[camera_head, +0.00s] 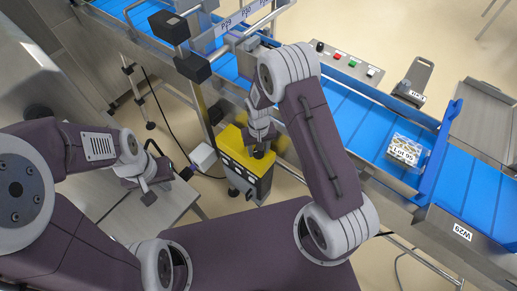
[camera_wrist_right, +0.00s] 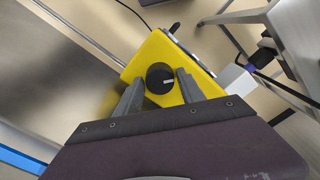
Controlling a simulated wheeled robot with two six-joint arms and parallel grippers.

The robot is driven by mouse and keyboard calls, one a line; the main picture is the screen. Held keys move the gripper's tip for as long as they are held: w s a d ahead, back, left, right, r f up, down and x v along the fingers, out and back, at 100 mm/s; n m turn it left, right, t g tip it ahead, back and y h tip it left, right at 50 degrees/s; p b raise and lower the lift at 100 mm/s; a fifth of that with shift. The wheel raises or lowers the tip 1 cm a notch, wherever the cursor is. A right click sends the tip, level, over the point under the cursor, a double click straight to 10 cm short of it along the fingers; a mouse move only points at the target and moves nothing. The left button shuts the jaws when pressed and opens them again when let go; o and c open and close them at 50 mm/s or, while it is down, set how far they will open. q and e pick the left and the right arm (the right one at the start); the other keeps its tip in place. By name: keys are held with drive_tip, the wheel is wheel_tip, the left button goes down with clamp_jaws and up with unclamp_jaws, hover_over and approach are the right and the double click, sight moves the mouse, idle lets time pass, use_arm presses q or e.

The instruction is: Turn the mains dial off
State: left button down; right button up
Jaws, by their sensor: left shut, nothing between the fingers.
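The mains dial is a round black knob (camera_wrist_right: 160,77) on top of a yellow and dark box (camera_head: 245,167). My right gripper (camera_wrist_right: 159,82) is open, with one finger on each side of the knob. Small gaps seem to show between fingers and knob; contact cannot be told. In the head view my right gripper (camera_head: 260,146) is just over the box and hides part of its top. My left gripper (camera_head: 148,196) is shut and empty over the grey table at left.
A white plug block (camera_head: 203,156) with a cable is beside the yellow box. A frame post stands close behind the box.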

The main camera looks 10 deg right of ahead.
drive_tip(key=shift+o, duration=0.6)
drive_tip(key=shift+s, duration=0.1)
wheel_tip(320, 180, up, 9)
drive_tip(key=shift+r+b, duration=0.1)
drive_tip(key=shift+b, duration=0.25)
